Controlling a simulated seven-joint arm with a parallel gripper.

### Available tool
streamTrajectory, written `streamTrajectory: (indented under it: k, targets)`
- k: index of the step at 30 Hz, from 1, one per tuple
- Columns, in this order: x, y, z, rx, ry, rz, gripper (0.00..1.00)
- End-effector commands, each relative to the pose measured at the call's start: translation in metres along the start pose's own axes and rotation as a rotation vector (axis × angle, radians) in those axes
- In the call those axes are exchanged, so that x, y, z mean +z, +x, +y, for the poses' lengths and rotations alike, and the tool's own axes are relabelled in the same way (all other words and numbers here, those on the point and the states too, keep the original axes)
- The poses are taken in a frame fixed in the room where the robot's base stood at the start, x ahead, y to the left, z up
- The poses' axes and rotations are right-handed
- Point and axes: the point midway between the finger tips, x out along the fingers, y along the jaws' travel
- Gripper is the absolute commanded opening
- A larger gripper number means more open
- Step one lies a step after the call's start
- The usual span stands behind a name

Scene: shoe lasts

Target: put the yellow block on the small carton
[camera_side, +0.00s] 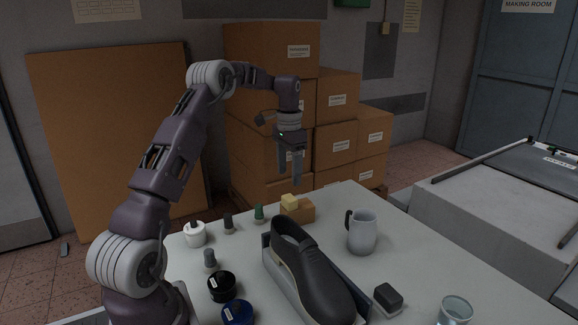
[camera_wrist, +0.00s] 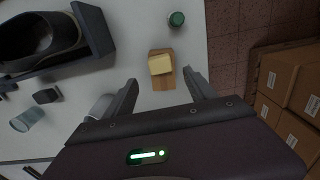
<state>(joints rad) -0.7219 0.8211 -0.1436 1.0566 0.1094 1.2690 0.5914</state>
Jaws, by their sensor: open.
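The yellow block (camera_side: 290,201) rests on top of the small carton (camera_side: 304,212), towards its left part in the side view. In the wrist view the yellow block (camera_wrist: 160,64) lies slightly askew on the brown carton (camera_wrist: 163,83), with bare carton showing around it. My gripper (camera_side: 291,180) is open and empty, above the block and apart from it. In the wrist view its two fingers (camera_wrist: 160,82) stand wide apart, one on either side of the carton's near end.
A black shoe (camera_side: 310,272) in a grey holder stands in front of the carton. A grey mug (camera_side: 362,232) is to its right. A green-topped bottle (camera_side: 259,214) is to its left, with several jars beyond. Stacked cartons (camera_side: 270,75) stand behind the table.

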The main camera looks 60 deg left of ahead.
Motion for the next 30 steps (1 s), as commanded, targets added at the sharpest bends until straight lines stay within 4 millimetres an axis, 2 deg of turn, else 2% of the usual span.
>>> streamTrajectory:
  k: [1,5,8,11,12,14,15,17,18,21,24,27,30]
  targets:
    - [-0.001,-0.010,0.000,-0.002,0.001,0.002,0.65]
    - [0.000,-0.027,0.000,0.000,0.001,0.001,0.65]
    - [0.000,-0.046,0.017,-0.014,0.009,0.013,0.65]
    - [0.008,-0.089,0.069,-0.054,0.026,0.057,0.65]
    - [0.018,-0.108,0.098,-0.071,0.031,0.083,0.65]
    - [0.040,-0.134,0.142,-0.093,0.036,0.130,0.65]
    - [0.059,-0.147,0.170,-0.104,0.036,0.165,0.65]
    - [0.094,-0.161,0.210,-0.113,0.036,0.224,0.65]
    - [0.121,-0.165,0.234,-0.111,0.033,0.265,0.65]
    - [0.188,-0.159,0.279,-0.086,0.022,0.364,0.65]
    - [0.239,-0.139,0.303,-0.046,0.012,0.437,0.65]
    - [0.268,-0.121,0.313,-0.012,0.004,0.477,0.65]
    - [0.278,-0.114,0.317,0.002,0.000,0.492,0.65]
